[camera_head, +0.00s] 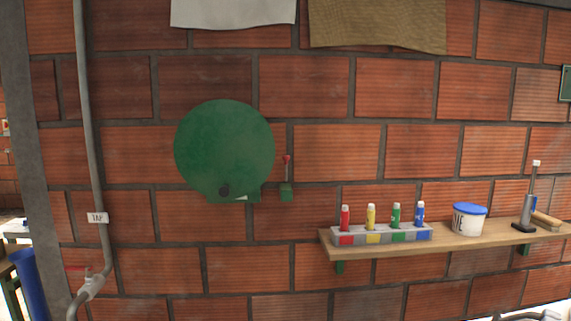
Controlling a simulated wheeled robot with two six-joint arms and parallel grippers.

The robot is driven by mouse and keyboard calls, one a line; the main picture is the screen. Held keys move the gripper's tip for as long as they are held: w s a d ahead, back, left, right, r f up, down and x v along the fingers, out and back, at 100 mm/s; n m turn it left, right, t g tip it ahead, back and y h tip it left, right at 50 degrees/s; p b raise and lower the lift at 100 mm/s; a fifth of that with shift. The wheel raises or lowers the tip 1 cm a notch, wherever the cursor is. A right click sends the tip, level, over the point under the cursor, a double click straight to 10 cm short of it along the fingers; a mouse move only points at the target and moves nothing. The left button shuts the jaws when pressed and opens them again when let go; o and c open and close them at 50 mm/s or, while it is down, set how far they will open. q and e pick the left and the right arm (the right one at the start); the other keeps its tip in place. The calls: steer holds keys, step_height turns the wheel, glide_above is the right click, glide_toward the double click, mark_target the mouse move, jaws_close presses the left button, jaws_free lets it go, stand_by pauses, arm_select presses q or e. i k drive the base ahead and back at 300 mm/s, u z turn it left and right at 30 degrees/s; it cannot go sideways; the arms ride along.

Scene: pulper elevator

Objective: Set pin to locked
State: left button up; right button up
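A round green disc (224,145) is mounted on the brick wall, left of centre. A small black knob (224,190) sits at its lower edge, over a green bracket (250,196) with a pale strip on it. Just right of the disc, a thin upright rod with a red tip (287,159) rises from a small green block (286,192) on the wall. No label names the pin, so I cannot tell which part it is or its setting. Neither of my grippers is in view.
A wooden shelf (460,239) at right holds a grey rack (383,240) of several coloured bottles, a blue-lidded tub (468,218) and a black-based tool (525,213). A grey pipe (85,110) with a tag (97,217) runs down the left. Cloths hang above.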

mark_target(286, 158)
steer(key=z, duration=0.45)
steer(key=i, duration=1.05)
steer(key=u, duration=0.45)
